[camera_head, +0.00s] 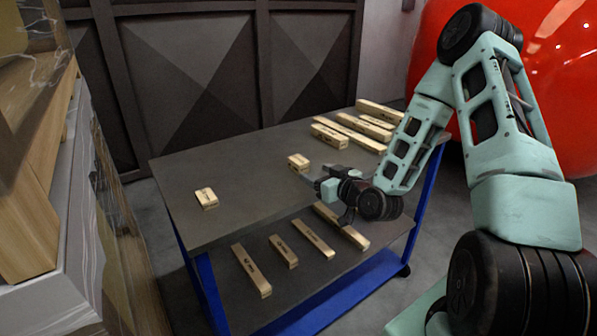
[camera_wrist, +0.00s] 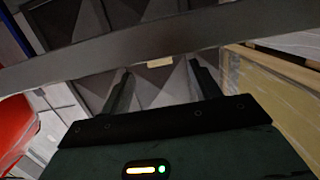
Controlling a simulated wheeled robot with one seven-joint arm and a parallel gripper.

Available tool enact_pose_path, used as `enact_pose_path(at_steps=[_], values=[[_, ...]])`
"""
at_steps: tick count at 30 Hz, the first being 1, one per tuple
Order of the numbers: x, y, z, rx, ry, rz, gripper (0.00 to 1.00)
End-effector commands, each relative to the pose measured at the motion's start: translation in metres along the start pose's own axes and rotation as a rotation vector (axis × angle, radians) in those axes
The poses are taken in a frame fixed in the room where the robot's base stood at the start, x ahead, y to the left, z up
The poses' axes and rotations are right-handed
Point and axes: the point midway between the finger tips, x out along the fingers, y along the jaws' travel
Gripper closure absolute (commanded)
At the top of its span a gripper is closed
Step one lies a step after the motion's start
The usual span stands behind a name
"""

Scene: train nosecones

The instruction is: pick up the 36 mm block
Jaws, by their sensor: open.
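Wooden blocks of several lengths with dark markings lie on the dark cart top (camera_head: 235,172). The markings are too small to read, so I cannot tell which block is 36 mm. A short block (camera_head: 206,198) lies alone near the left end. Another short block (camera_head: 298,161) lies near the middle. My gripper (camera_head: 314,184) is open and empty at the cart's front edge, close to the middle block but apart from it. In the wrist view, a small block (camera_wrist: 160,62) shows on the cart's edge, ahead of and between my open fingers (camera_wrist: 163,84).
Several longer blocks (camera_head: 360,124) lie at the back right of the cart top. Several more blocks (camera_head: 313,238) lie on the lower shelf (camera_head: 303,276). A blue leg (camera_head: 424,205) stands at the right. The top is clear between the two short blocks.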

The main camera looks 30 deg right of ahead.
Motion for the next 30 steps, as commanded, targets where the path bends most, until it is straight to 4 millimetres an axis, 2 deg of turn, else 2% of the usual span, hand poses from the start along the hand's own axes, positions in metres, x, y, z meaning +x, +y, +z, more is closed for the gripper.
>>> enact_pose_path(at_steps=[3, 11, 18, 22, 28, 29, 30], values=[[0.018, 0.0, -0.003, 0.001, 0.0, 0.0, 0.38], [0.036, 0.0, -0.004, 0.001, 0.0, -0.001, 0.38], [0.071, 0.002, -0.008, 0.001, 0.001, 0.001, 0.38], [0.08, 0.002, -0.007, 0.0, 0.0, 0.0, 0.38], [0.08, 0.002, -0.007, 0.0, -0.001, 0.0, 0.38], [0.08, 0.002, -0.007, 0.0, -0.001, 0.0, 0.41], [0.08, 0.002, -0.007, 0.0, -0.001, 0.0, 0.52]])
